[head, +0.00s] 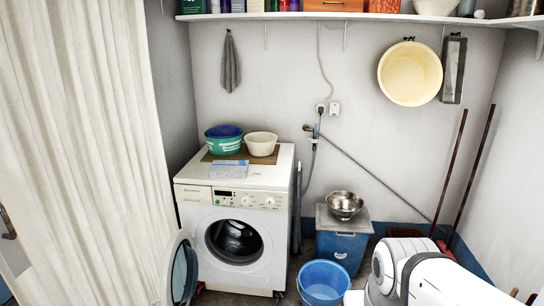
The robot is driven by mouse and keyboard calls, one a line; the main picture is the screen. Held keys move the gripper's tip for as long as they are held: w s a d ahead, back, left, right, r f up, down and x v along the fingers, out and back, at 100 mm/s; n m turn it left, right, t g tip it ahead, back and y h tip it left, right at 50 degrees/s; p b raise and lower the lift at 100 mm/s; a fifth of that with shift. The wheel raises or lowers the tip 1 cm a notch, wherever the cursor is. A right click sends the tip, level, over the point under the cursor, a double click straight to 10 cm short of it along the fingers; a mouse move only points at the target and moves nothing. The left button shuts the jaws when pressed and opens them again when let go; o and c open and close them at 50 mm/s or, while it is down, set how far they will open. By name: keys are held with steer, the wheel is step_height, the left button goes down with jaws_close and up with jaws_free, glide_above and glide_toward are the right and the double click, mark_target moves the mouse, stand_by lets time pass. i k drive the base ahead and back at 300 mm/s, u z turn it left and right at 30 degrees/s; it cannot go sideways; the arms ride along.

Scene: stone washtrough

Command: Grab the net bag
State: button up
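I cannot make out a net bag for sure in the head view. Part of my white arm shows at the lower right. My gripper is out of the frame, so its state and what it is near are hidden.
The washing machine (233,236) has its round door (182,272) swung open; tubs (223,145) stand on top. A blue bucket (323,283) and a blue bin (342,246) with a metal bowl (344,204) stand right of it. A curtain (85,150) covers the left.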

mark_target(219, 169)
steer(key=u, duration=0.35)
steer(key=i, duration=1.6)
steer(key=u, duration=0.6)
steer(key=i, duration=1.1)
steer(key=u, duration=0.05)
